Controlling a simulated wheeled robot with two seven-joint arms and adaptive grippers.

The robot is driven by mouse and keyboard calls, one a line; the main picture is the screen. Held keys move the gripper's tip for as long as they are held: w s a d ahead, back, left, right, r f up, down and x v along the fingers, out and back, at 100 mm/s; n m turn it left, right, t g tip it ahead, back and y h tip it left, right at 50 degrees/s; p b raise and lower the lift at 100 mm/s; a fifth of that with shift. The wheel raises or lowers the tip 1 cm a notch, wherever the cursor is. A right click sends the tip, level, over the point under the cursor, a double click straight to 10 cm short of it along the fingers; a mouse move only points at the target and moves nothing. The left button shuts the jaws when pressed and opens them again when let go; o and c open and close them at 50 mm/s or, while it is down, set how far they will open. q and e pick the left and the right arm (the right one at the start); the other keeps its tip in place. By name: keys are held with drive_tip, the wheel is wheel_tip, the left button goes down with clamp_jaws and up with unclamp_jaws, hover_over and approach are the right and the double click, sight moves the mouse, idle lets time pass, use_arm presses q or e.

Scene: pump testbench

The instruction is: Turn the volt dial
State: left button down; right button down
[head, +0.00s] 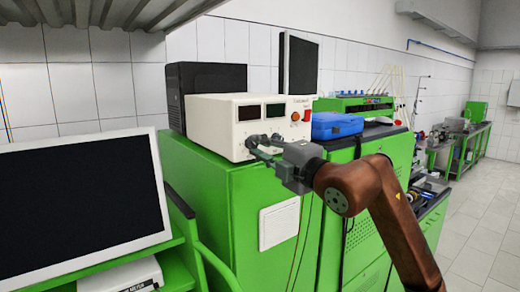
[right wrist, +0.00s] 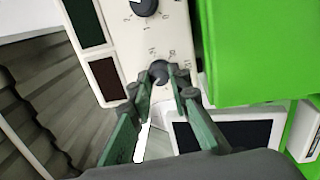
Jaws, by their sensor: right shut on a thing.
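The white power supply (head: 237,112) stands on a green cabinet, its front panel showing two dark displays. My right gripper (head: 264,142) reaches its lower front, where its fingers hide much of the dials. In the right wrist view, a grey dial (right wrist: 158,72) with a printed scale sits between the fingertips of this gripper (right wrist: 158,86), which is shut on it. A second black dial (right wrist: 143,6) with a white mark shows at the top edge, apart from the fingers. I cannot read which dial is labelled volt. My left gripper is not in view.
A blue case (head: 336,125) lies to the right of the power supply. A black box (head: 205,86) and a dark monitor (head: 299,64) stand behind it. A large screen (head: 75,198) stands at the left, below a metal shelf (head: 110,12).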

drive_tip(key=shift+m, duration=1.1)
drive_tip(key=c, duration=1.9)
unclamp_jaws()
drive_tip(key=shift+d, duration=0.1)
drive_tip(key=shift+o, duration=0.5)
drive_tip(key=v, duration=1.1)
drive_tip(key=shift+s, duration=0.45)
